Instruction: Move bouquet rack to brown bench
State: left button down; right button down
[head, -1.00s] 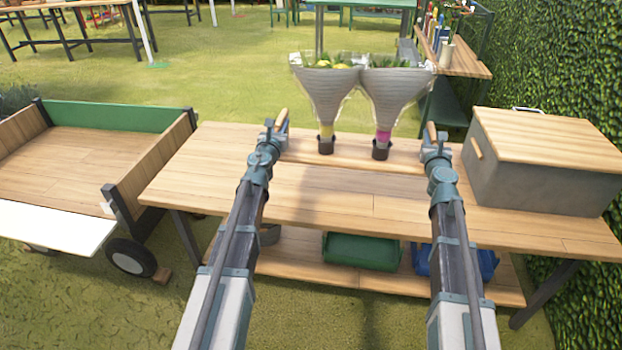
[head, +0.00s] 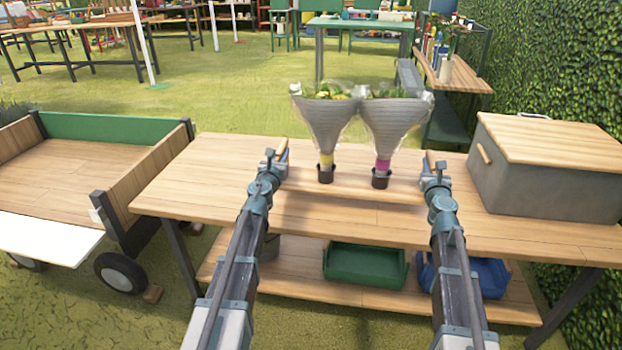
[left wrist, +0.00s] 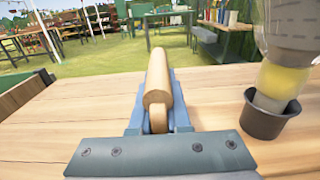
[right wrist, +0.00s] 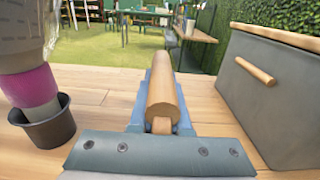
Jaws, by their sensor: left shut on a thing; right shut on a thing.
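The bouquet rack (head: 350,192) is a light wooden board with two black cups, each holding an upright bouquet in a clear-grey wrap, one with a yellow band (head: 326,120) and one with a pink band (head: 395,125). My left gripper (head: 280,160) is shut on the rack's left wooden handle (left wrist: 157,85). My right gripper (head: 432,168) is shut on its right handle (right wrist: 162,85). The rack is over the brown wooden bench (head: 200,180). I cannot tell whether it touches the bench top.
A grey box with a wooden lid (head: 545,165) stands on the bench's right end. A cart with a green side (head: 115,130) is at left. The bench's left end is clear.

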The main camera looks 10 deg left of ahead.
pick_arm(q)
jog(key=shift+f, duration=0.15)
pick_arm(e)
jog(key=shift+f, duration=0.15)
